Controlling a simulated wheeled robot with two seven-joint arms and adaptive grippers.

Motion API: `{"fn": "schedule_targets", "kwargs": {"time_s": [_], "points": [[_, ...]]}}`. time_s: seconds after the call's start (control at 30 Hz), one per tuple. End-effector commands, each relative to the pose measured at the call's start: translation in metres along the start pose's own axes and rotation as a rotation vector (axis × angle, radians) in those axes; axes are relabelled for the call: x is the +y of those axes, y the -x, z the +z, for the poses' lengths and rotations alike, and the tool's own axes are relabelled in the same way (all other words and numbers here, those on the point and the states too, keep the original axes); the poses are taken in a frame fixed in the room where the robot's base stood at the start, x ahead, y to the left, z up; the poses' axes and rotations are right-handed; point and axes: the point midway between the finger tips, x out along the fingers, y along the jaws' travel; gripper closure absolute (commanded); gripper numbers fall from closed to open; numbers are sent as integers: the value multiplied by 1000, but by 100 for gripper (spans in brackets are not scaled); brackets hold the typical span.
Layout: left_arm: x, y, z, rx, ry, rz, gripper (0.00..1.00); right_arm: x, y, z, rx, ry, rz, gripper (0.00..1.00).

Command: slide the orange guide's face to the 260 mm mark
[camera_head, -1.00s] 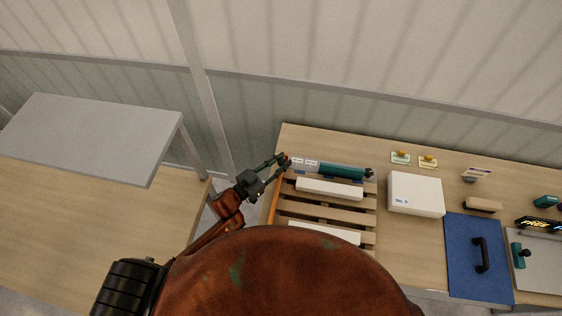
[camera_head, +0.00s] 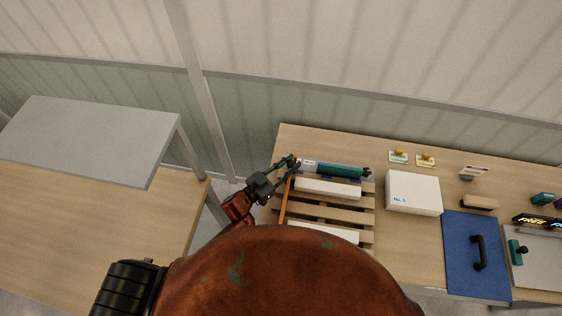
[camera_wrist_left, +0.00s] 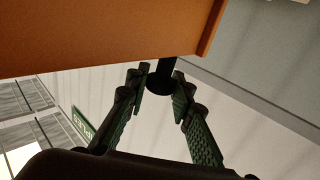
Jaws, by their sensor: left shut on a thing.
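The orange guide (camera_head: 285,200) is a thin upright strip at the left end of a slatted wooden pallet in the head view. In the left wrist view the guide's broad orange face (camera_wrist_left: 90,35) fills the top left, with a black knob (camera_wrist_left: 160,82) under it. My left gripper (camera_head: 294,164) is at the guide's far end, and its fingers (camera_wrist_left: 160,90) are shut on the knob from both sides. A pale marked strip (camera_head: 308,163) lies just right of the fingertips; its numbers are too small to read. My right gripper is not in view.
White blocks (camera_head: 328,189) rest on the slats right of the guide. A white box (camera_head: 413,193) and a blue panel (camera_head: 475,255) with a black handle are further right.

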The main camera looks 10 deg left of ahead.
Motion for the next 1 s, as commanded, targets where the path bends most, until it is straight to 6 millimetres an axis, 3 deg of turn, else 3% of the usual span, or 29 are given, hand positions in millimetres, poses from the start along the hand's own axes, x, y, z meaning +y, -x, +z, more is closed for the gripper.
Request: {"fn": "schedule_targets", "kwargs": {"time_s": [0.27, 0.3, 0.53, 0.83, 1.0], "points": [[2, -1, 0, -1, -1, 0, 100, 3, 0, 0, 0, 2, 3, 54], [2, -1, 0, -1, -1, 0, 77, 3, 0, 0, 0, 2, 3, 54], [2, -1, 0, -1, 0, -1, 61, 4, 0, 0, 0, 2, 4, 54], [1, 0, 0, -1, 0, -1, 60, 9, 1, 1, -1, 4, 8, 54], [1, 18, 2, -4, 0, -2, 60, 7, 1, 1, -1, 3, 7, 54]]}}
